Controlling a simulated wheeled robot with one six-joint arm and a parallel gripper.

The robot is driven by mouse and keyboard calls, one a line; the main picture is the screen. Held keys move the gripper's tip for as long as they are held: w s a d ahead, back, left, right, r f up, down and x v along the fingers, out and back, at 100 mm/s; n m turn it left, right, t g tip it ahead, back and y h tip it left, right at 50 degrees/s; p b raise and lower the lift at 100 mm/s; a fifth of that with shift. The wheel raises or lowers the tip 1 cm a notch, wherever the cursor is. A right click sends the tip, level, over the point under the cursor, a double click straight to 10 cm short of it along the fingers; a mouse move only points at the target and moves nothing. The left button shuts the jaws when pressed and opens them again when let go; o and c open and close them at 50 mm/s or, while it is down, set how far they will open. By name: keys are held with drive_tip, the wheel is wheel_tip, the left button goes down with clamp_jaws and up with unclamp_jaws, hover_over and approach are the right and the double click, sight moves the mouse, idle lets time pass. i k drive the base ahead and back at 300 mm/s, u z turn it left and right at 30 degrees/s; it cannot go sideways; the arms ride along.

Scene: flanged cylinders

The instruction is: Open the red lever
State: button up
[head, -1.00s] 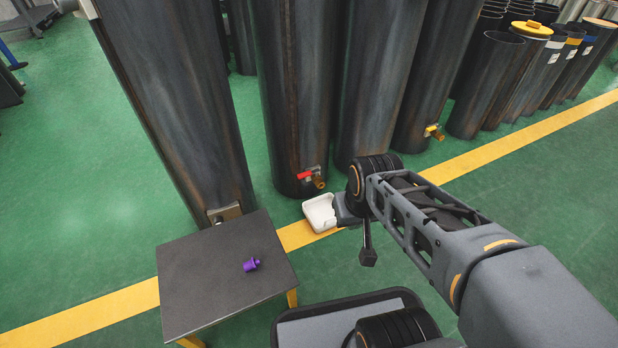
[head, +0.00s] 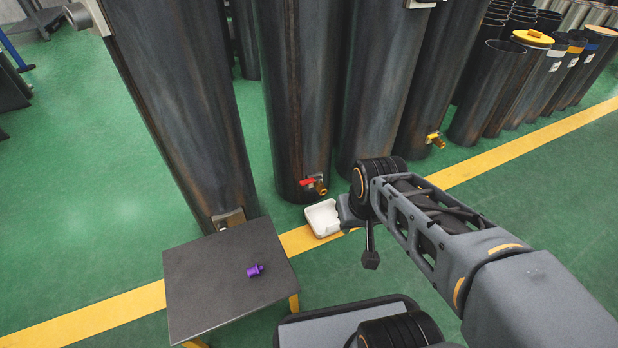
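The red lever (head: 307,183) sits on a small brass valve (head: 320,188) low on a dark steel cylinder (head: 297,90). The lever points left, roughly level, across the cylinder's face. A white tray (head: 322,222) lies on the floor below the valve, just left of my wrist.
A dark table (head: 215,290) with a purple fitting (head: 255,271) stands at the lower left. Another cylinder (head: 180,110) rises behind it. A yellow-lever valve (head: 435,140) is on a cylinder to the right. Green floor (head: 510,195) is clear at right.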

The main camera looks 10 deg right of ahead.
sight(305, 182)
drive_tip(key=k, duration=0.5)
drive_tip(key=z, duration=1.35)
drive_tip(key=i, duration=2.15)
drive_tip(key=u, duration=4.3)
drive_tip(key=i, duration=0.5)
drive_tip(key=z, duration=0.05)
